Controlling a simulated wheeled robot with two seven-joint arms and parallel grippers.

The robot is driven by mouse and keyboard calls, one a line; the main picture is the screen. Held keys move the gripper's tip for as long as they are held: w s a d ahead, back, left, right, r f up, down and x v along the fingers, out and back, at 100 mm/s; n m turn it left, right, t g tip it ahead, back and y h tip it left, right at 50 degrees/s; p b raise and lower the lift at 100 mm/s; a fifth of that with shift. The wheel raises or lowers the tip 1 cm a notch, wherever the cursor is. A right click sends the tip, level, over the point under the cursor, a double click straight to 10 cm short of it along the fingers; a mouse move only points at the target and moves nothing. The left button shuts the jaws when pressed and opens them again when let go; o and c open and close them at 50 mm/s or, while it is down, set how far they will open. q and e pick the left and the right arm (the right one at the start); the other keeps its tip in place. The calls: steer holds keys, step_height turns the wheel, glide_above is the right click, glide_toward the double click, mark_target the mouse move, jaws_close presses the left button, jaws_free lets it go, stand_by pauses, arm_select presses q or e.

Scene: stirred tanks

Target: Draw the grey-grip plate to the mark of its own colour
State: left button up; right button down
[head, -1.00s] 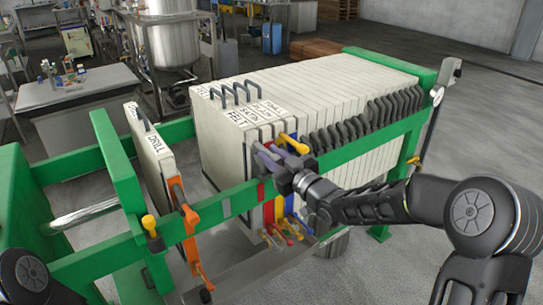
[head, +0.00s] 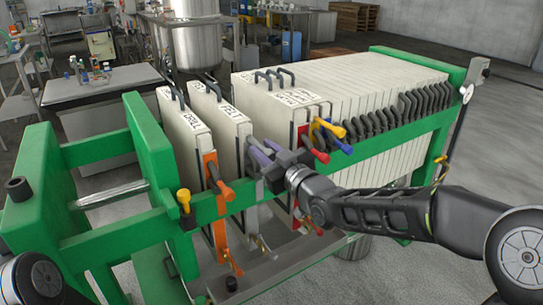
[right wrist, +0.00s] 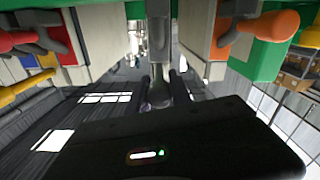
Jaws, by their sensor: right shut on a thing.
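The grey-grip plate (head: 222,125), marked FELT on top, stands upright on the green rails between the orange-grip plate and the main stack, apart from the stack. My right gripper (head: 268,163) is shut on the plate's grey grip at the near rail. In the right wrist view the grey grip (right wrist: 160,88) runs between my fingers. The jaws partly hide the grip in the head view. I cannot make out a grey mark on the near rail (head: 243,197). My left gripper is out of view.
The orange-grip plate (head: 184,125), marked DRILL, stands just left of the FELT plate. The stack (head: 330,95) stands to the right, with red, yellow and blue grips (head: 345,147) at its near end. A green end block (head: 155,150) bounds the left side.

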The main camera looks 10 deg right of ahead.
steer(key=c, duration=1.2)
jaws_free()
steer(key=shift+d, duration=0.1)
steer(key=shift+o, duration=0.2)
steer(key=v, duration=0.8)
steer(key=shift+w, duration=0.1)
steer(key=shift+f, duration=0.1)
